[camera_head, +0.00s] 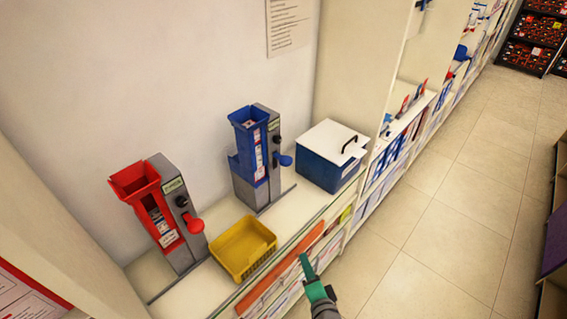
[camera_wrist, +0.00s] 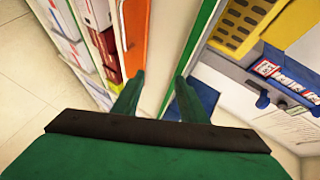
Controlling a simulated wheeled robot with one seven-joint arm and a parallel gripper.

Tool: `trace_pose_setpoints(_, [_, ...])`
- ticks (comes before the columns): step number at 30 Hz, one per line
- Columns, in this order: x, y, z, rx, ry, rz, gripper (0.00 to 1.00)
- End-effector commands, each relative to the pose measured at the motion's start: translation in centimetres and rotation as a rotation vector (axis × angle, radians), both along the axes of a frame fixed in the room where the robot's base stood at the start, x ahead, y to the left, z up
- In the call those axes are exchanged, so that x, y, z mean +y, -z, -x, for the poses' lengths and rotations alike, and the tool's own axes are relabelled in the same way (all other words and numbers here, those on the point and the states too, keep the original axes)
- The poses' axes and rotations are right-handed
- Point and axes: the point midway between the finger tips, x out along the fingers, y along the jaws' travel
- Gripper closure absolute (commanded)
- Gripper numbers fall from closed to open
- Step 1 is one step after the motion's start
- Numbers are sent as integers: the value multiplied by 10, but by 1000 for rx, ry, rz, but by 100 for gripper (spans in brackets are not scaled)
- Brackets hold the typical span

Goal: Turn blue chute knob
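The blue chute dispenser (camera_head: 246,150) stands on the white counter against the wall, with a grey panel on its right side. Its blue knob (camera_head: 286,161) sticks out to the right from that panel. In the wrist view the blue knob (camera_wrist: 262,101) is at the right, beside the blue chute (camera_wrist: 292,72). My green gripper (camera_head: 307,267) is in front of the counter, lower in the picture than the knob and apart from it. In the wrist view my gripper (camera_wrist: 159,78) has its two fingers spread with nothing between them.
A red chute dispenser (camera_head: 160,205) with a red knob stands to the left. A yellow bin (camera_head: 243,248) sits on the counter between it and my gripper. A blue box with a white lid (camera_head: 330,140) stands right of the blue chute. The tiled floor (camera_head: 440,215) is open.

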Motion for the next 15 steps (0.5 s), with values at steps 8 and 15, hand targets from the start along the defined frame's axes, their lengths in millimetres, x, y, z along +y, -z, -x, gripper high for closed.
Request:
trace_pose_setpoints(8, [-6,-67,-78,-17,-65,-295,61])
trace_pose_setpoints(15, [-6,-147,-125,-26,-181,-519,61])
